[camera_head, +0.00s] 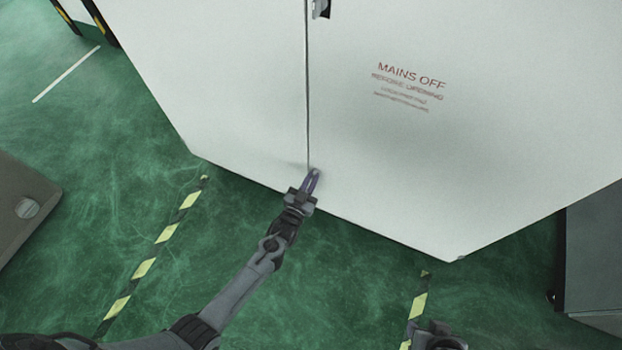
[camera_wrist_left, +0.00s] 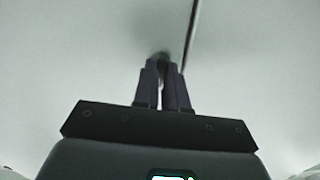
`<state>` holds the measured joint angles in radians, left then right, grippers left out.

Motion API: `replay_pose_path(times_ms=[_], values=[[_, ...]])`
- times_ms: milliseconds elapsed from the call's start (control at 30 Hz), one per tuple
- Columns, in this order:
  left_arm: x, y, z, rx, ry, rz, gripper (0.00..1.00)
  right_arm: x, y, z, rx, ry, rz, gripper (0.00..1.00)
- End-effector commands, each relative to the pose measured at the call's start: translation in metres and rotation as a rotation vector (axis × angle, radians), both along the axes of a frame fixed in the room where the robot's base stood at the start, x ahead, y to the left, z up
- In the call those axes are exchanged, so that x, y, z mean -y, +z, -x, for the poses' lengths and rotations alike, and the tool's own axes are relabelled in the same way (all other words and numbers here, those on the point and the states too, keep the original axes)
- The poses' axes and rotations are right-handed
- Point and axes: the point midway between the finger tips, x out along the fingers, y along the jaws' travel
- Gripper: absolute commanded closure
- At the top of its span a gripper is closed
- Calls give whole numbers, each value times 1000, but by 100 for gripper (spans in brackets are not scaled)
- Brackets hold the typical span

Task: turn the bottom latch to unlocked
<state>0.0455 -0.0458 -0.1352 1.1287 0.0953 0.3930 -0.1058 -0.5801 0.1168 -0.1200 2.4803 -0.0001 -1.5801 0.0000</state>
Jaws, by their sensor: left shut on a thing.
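The bottom latch (camera_wrist_left: 163,57) is a small dark piece low on the white cabinet, beside the door seam. My left gripper (camera_head: 314,173) reaches the lower end of the seam in the head view. Its two dark fingers (camera_wrist_left: 163,66) are shut on the latch in the left wrist view. The fingers hide most of the latch, so its turned angle cannot be read. A dark piece of my right arm (camera_head: 437,337) shows at the bottom edge of the head view, well away from the cabinet doors. Its jaws cannot be made out.
The white cabinet (camera_head: 480,165) carries red "MAINS OFF" lettering on its right door. A dark handle (camera_head: 321,9) sits higher on the seam. Yellow-black tape (camera_head: 145,267) marks the green floor. Grey units stand at far left (camera_head: 22,208) and right (camera_head: 592,265). Floor before the cabinet is clear.

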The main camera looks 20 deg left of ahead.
Motion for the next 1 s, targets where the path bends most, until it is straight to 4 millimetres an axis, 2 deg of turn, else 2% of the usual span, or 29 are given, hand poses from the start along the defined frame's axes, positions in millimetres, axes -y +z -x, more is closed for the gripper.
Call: replay_pose_path(times_ms=[300, 767, 800, 967, 1000], values=[[0, -1, 0, -7, -1, 105, 100, -1, 3, 0, 0, -1, -2, 57], [0, -1, 0, -9, 0, 119, 100, 2, 3, 0, -1, 5, 7, 57], [0, -1, 0, -9, 0, 119, 87, 2, 3, 0, -1, 5, 8, 57], [0, -1, 0, -8, 0, 119, 63, 2, 3, 0, -1, 6, 8, 57], [0, -1, 0, -8, 0, 119, 63, 2, 3, 0, -1, 6, 8, 57]])
